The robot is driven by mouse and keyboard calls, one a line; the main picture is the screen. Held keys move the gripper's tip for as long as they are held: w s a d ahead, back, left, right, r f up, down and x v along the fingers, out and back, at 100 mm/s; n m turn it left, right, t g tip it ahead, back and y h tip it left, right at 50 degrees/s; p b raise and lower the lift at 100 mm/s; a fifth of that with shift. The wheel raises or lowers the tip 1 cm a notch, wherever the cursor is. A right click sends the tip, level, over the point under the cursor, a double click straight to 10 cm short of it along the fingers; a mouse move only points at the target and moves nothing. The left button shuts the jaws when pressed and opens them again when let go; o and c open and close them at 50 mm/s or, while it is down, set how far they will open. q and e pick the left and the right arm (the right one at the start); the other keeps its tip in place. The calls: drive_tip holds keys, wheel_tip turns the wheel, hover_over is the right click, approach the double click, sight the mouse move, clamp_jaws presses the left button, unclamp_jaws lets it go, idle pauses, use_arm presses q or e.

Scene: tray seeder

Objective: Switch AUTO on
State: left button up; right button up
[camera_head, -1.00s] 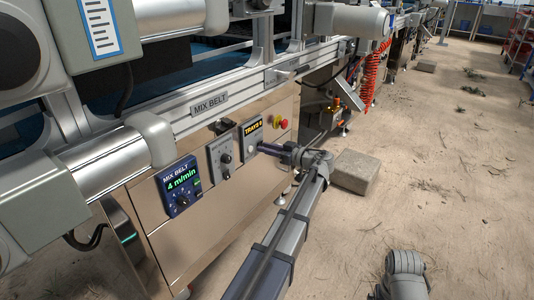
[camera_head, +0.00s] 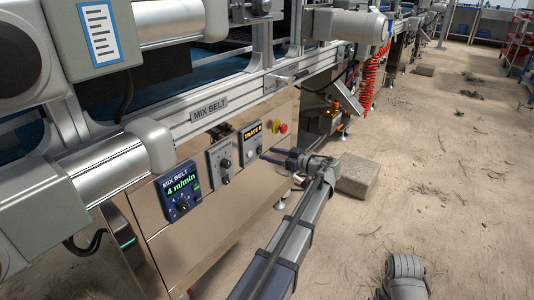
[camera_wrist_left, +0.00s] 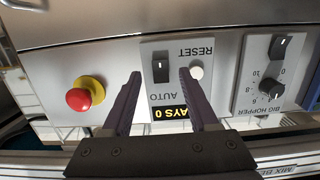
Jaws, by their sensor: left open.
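The tray counter panel (camera_head: 251,140) shows a yellow "TRAYS 0" display in the head view. In the left wrist view, turned upside down, its black AUTO switch (camera_wrist_left: 160,68) sits beside a round white RESET button (camera_wrist_left: 197,73). I cannot tell which position the switch is in. My left gripper (camera_head: 264,154) is open just in front of this panel. In the left wrist view, the two purple-grey fingertips (camera_wrist_left: 160,75) stand either side of the AUTO switch, with the right one close to the RESET button. My right gripper is out of view.
A red emergency stop button (camera_wrist_left: 85,93) on a yellow base is beside the panel. On the other side are the BIG HOPPER dial panel (camera_wrist_left: 273,75) and the MIX BELT panel (camera_head: 178,190), reading 4 m/min. A concrete block (camera_head: 357,177) lies on the floor behind my arm.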

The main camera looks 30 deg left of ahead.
use_arm(q)
drive_tip(key=shift+s+d+r, duration=0.15)
drive_tip(key=shift+d+r, duration=0.05)
drive_tip(key=shift+d, duration=1.15)
drive_tip(key=shift+s+d+r, duration=0.1)
drive_tip(key=shift+d+r, duration=0.1)
drive_tip(key=shift+d, duration=1.15)
drive_tip(key=s+d+m+g+h+p, duration=0.1)
drive_tip(key=s+d+m+h+p, duration=0.85)
drive_tip(key=s+d, duration=0.55)
drive_tip(key=s+d+m+h+p, duration=0.6)
drive_tip(key=s+d+m+p, duration=0.5)
drive_tip(key=d, duration=0.6)
wheel_tip(320, 180, up, 36)
drive_tip(key=p, duration=3.5)
drive_tip(key=shift+s+r, duration=0.2)
drive_tip(key=shift+r, duration=0.05)
drive_tip(key=shift+d+m, duration=0.1)
drive_tip(key=shift+m, duration=0.15)
